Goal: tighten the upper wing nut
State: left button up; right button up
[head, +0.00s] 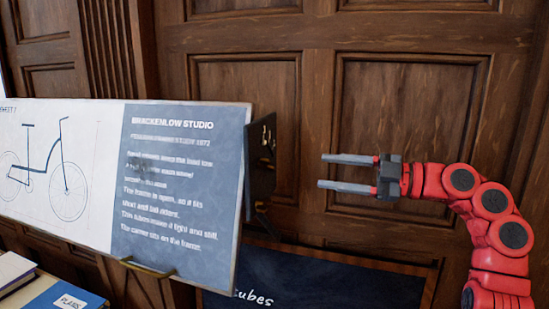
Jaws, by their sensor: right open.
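A drafting board (180,190) with a bicycle drawing and a blue text panel stands at the left, seen at an angle. A dark bracket (261,170) is at its right edge. A small brass-coloured part (267,134), which looks like the upper wing nut, sits near the top of the bracket; its wings are too small to make out clearly. My right gripper (321,171) is open and empty, right of the bracket and slightly lower than the brass part. Its two grey fingers point left, apart from the bracket. My left gripper is out of view.
A brass holder (147,268) is at the board's lower edge. Books (62,295) lie at the lower left. A dark framed sign (330,283) stands below my right gripper. Wood panelling (410,90) fills the back. The space between my fingers and the bracket looks clear.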

aim_at(271, 164)
jog(key=p+x, duration=0.1)
jog(key=x, duration=0.3)
jog(key=p+x, duration=0.1)
jog(key=x, duration=0.3)
jog(key=p+x, duration=0.2)
jog(key=x, duration=0.2)
jog(key=shift+w+d, duration=0.1)
jog(key=shift+w, duration=0.15)
jog(key=shift+w+a+f, duration=0.1)
jog(key=shift+w+a, duration=0.05)
jog(key=shift+a, duration=0.15)
jog(key=shift+c, duration=0.5)
grip_shut()
